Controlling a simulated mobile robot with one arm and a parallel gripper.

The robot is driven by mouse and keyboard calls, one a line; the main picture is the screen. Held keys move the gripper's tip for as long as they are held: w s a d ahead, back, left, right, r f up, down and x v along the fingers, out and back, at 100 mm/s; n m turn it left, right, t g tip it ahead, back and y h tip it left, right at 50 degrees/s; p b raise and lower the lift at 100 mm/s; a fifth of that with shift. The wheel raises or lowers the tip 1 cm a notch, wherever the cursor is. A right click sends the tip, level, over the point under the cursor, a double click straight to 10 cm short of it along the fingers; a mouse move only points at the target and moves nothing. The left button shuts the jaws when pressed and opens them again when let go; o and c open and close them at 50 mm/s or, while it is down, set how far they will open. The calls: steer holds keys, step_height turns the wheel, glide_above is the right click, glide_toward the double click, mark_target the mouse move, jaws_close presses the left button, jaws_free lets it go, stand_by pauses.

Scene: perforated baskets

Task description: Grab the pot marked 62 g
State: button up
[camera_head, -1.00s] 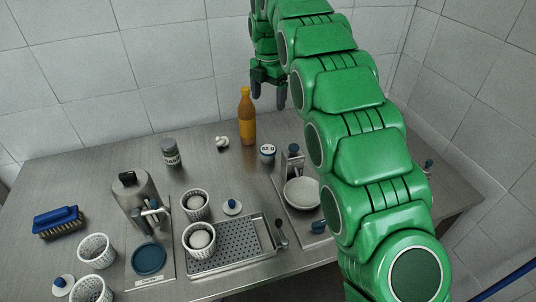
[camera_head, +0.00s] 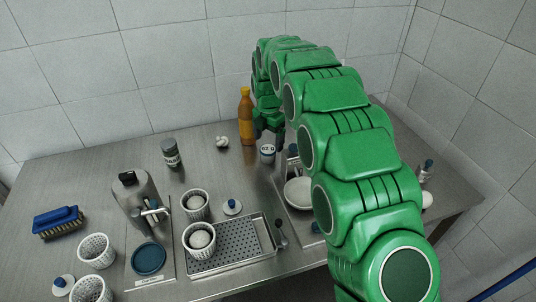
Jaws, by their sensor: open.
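The small pot marked 62 g (camera_head: 267,152) stands upright on the steel table, right of the orange bottle. It has a white label with dark lettering. My gripper (camera_head: 269,136) is just above and behind the pot in the picture, fingers pointing down. Its dark fingertips look apart, with nothing seen between them. I cannot tell how far the fingers are from the pot in depth or whether they touch it.
An orange bottle (camera_head: 246,117) stands close left of my gripper. A small white object (camera_head: 222,142) and a dark-lidded jar (camera_head: 171,153) are farther left. A white bowl (camera_head: 298,193) sits in front of the pot. A perforated tray (camera_head: 238,250) and white baskets (camera_head: 97,250) fill the front.

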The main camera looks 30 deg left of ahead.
mark_target(268, 149)
steer(key=shift+w+a+f, duration=0.1)
steer(key=shift+f, duration=1.35)
steer(key=shift+w+a+f, duration=0.1)
steer(key=shift+f, duration=1.35)
steer(key=c, duration=1.1)
steer(key=shift+r, duration=0.1)
